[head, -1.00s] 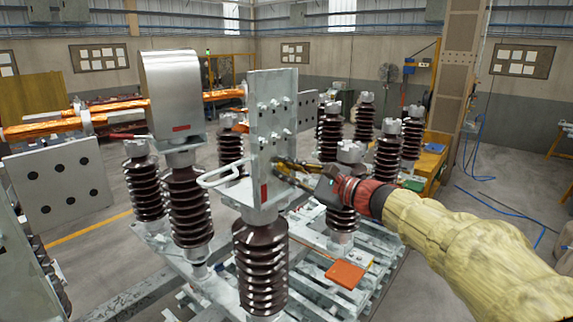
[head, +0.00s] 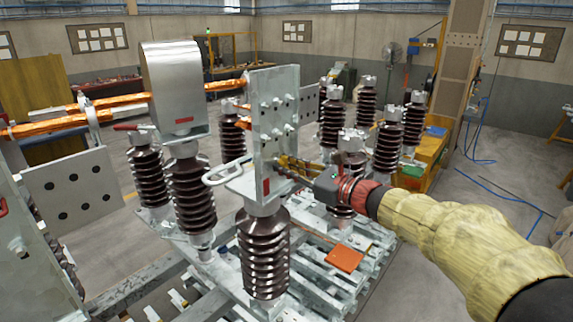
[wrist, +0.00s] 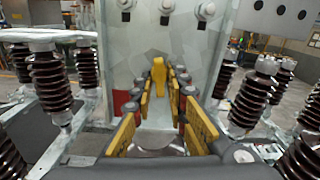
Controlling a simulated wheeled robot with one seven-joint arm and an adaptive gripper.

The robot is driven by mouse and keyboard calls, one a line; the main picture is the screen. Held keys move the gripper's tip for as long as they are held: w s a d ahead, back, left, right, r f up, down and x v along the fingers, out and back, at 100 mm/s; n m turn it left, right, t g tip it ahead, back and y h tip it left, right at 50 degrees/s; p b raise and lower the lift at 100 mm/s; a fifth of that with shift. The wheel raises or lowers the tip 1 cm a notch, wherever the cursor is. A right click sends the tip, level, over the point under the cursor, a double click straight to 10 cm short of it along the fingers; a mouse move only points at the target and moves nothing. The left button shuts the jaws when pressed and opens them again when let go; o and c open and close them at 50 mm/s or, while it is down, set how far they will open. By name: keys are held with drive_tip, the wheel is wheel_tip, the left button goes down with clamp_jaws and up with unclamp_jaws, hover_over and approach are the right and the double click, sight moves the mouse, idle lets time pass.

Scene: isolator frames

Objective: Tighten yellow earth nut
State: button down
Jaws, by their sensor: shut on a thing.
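The yellow earth nut (wrist: 158,78) shows in the wrist view as an upright yellow piece at the foot of the grey metal plate (wrist: 130,55). My gripper (head: 284,164) reaches in from the right in the head view, its tips at the lower part of the upright plate (head: 262,100). In the wrist view its yellow-padded fingers close in on both sides of the nut and are shut on it. The nut itself is mostly hidden by the fingers in the head view. I cannot tell how far it is screwed in.
Bolts (wrist: 166,12) stick out of the plate above the nut. A brown ribbed insulator (head: 264,255) stands under the plate, and several more stand around it. A white loop handle (head: 225,170) is left of the plate. An orange piece (head: 345,258) lies on the slatted frame.

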drive_tip(key=shift+f, duration=0.2)
drive_tip(key=c, duration=2.1)
unclamp_jaws()
drive_tip(key=shift+o, duration=0.7)
drive_tip(key=shift+r, duration=0.15)
drive_tip(key=v, duration=1.2)
